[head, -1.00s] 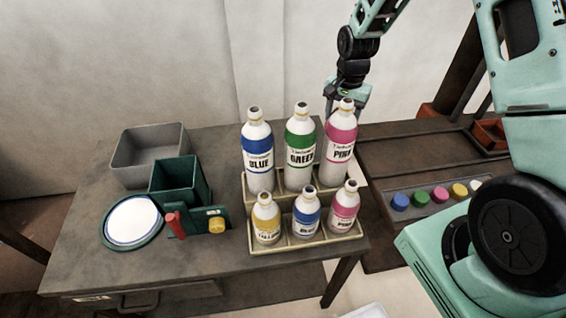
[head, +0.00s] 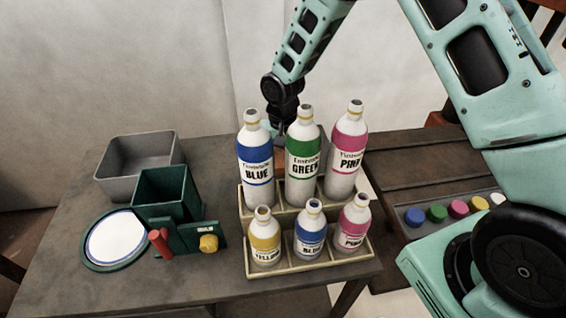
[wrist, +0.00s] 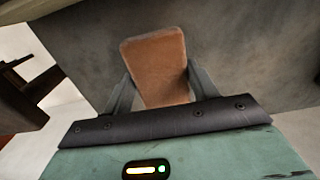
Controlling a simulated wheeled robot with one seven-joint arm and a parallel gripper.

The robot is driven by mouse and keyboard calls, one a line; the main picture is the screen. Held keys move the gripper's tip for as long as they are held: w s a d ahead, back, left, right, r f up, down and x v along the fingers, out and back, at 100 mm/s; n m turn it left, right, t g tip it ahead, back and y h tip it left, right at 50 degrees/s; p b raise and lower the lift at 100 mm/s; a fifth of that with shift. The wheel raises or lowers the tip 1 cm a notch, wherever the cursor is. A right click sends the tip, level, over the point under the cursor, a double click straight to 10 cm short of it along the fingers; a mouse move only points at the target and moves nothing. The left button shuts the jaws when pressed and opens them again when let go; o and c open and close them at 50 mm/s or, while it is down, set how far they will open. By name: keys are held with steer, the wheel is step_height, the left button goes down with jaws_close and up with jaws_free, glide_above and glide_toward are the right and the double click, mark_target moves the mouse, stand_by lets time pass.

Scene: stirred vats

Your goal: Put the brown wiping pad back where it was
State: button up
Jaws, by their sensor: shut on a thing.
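The brown wiping pad (wrist: 156,62) is held between the two fingers of my gripper (wrist: 160,88) in the wrist view. It is a flat, rounded block sticking out past the fingertips, with a grey surface beyond it. In the head view my gripper (head: 281,132) is behind the blue and green bottles, over the back of the table. Its fingers and the pad are mostly hidden there. I cannot tell whether the pad touches the table.
Tall blue (head: 255,160), green (head: 303,160) and pink (head: 347,155) bottles stand behind smaller bottles in a cream rack (head: 315,262). A grey bin (head: 115,183), green box (head: 150,205) and white round plate (head: 117,236) stand left. Bare tabletop (head: 210,165) lies between.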

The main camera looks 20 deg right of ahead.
mark_target(283, 156)
steer(key=shift+f, duration=1.7)
steer(key=shift+f, duration=0.1)
steer(key=o, duration=0.9)
steer(key=shift+o, duration=0.2)
step_height(283, 156, up, 12)
steer(key=shift+r, duration=0.15)
steer(key=shift+d, duration=0.1)
